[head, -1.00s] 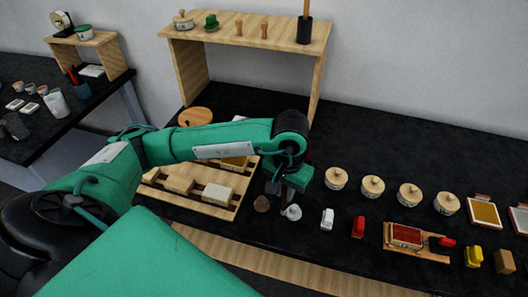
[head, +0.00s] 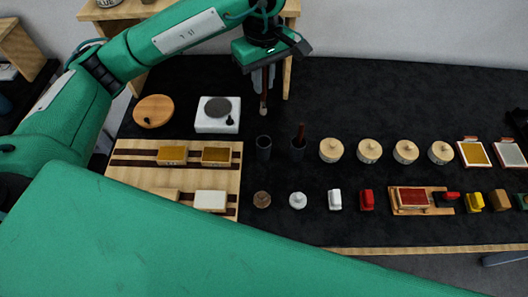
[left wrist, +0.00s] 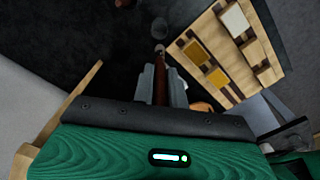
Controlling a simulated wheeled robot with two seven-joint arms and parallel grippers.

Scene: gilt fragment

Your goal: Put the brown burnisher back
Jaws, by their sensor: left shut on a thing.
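My left gripper (head: 263,80) is shut on the brown burnisher (head: 264,102), a slim dark red-brown stick with a paler lower end. It hangs roughly upright, above and behind an empty-looking dark cup (head: 263,148), apart from it. A second dark cup (head: 298,153) stands just to the right with a reddish-brown stick in it. In the left wrist view the burnisher (left wrist: 160,84) runs between the grey fingers, its tip pointing toward the dark cup (left wrist: 160,27). My right gripper is not in view.
A white device with a grey disc (head: 217,122) and a round wooden lid (head: 153,111) stand left. A wooden rack (head: 133,170) holds several blocks. Several lidded jars (head: 369,151) and small stamps (head: 335,199) stand right. The black table behind the jars is clear.

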